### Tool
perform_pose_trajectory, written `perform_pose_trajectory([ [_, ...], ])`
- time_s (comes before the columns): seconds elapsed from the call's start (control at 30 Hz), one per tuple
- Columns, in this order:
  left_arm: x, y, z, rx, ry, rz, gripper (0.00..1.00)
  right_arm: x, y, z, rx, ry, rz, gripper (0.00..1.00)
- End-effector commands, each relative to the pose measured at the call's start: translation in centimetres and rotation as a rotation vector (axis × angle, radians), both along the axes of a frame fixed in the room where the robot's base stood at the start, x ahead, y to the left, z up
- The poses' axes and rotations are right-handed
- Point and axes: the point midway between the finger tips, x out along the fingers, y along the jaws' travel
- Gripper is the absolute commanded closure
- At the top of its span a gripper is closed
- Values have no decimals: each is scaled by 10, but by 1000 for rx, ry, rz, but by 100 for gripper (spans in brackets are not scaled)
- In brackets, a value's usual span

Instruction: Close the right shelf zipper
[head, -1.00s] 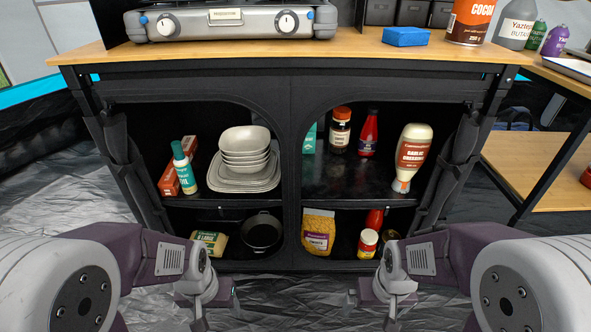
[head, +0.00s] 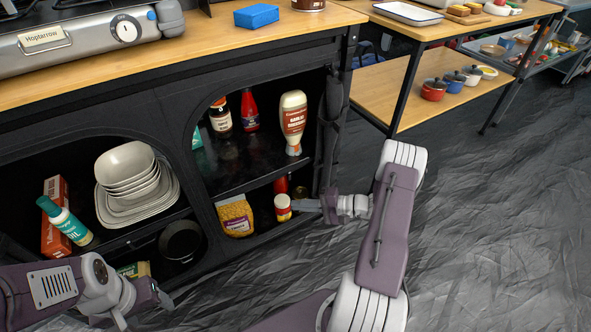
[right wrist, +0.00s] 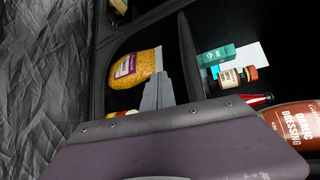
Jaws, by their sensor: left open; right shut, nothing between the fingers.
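The right shelf opening (head: 203,170) is an arched cut-out in the black fabric cabinet and stands open. Its dark door flap (head: 332,125) hangs bunched at the opening's right side. I cannot make out the zipper pull. My right gripper (head: 303,206) is shut and empty, at the lower right of this opening, beside the small red-and-white jar. In the right wrist view its grey fingers (right wrist: 154,96) lie together in front of the yellow bag (right wrist: 137,67). My left gripper (head: 162,296) is open and empty, low in front of the left shelf opening.
The right shelf holds a garlic dressing bottle (head: 293,122), a red bottle (head: 249,110) and a brown jar (head: 221,116). Stacked bowls (head: 128,166) stand in the left shelf. A wooden side table (head: 440,85) stands to the right. The floor (head: 480,220) there is clear.

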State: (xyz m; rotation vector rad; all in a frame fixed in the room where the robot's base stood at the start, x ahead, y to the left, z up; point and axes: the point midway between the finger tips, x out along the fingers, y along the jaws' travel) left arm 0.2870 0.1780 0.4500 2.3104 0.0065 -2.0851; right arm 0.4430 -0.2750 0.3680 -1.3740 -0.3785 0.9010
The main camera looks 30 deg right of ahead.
Motion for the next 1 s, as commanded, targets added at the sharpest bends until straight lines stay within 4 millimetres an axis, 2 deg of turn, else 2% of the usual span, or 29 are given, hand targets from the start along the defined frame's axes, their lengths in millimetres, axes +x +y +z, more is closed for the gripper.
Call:
perform_pose_trajectory([
  [0.03,3,2,12,0,0,-3,36,8,-35,0,25,-87,-144,100],
  [0.1,8,4,17,0,0,-9,36,13,-76,-4,18,-206,-315,100],
  [0.13,10,5,18,0,0,-11,36,13,-91,-5,10,-244,-374,100],
  [0.2,13,6,19,-1,0,-14,36,11,-114,-9,-12,-306,-471,100],
  [0.3,14,7,19,0,0,-16,36,9,-127,-11,-31,-342,-528,100],
  [0.43,14,7,17,0,-1,-16,36,11,-127,-12,-32,-345,-529,100],
  [0.53,14,7,10,0,-1,-16,36,22,-123,-14,-31,-346,-524,100],
  [0.9,14,7,-33,0,-1,-16,36,97,-98,-18,-32,-345,-520,100],
  [0.97,14,7,-38,0,0,-16,36,108,-94,-17,-30,-344,-520,100],
  [1.0,14,7,-40,0,0,-16,36,106,-86,-16,-27,-339,-523,100],
])
